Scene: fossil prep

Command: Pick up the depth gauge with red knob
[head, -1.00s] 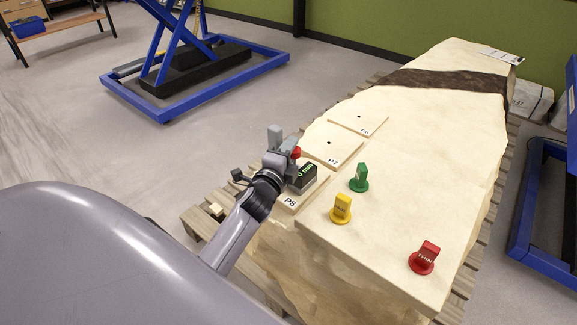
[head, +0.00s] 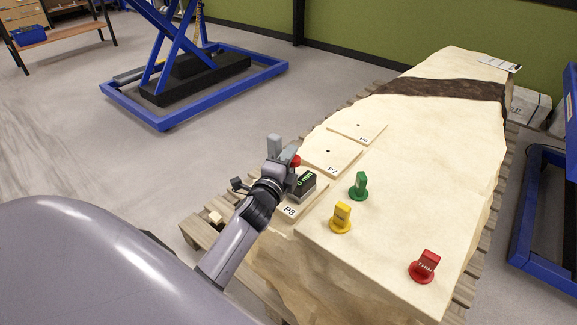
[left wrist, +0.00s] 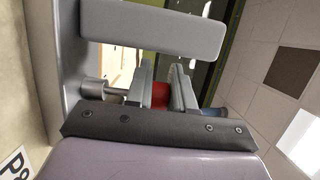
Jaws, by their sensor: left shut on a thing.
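The depth gauge (head: 305,184) has a grey body and a dark display with green characters. It is at the P8 plate (head: 289,211), on the near left edge of the pale stone block; I cannot tell whether its base touches the plate. Its red knob (head: 295,161) shows beside my left gripper (head: 284,156). In the left wrist view the red knob (left wrist: 160,95) sits between the two fingers, which are shut on it. The gripper hides part of the gauge. My right gripper is not in view.
Plates P7 (head: 330,152) and P6 (head: 358,131) lie farther back on the block (head: 440,170). Green (head: 359,186), yellow (head: 341,217) and red (head: 424,267) markers stand to the right of the gauge. A wooden pallet (head: 200,228) juts out below the block.

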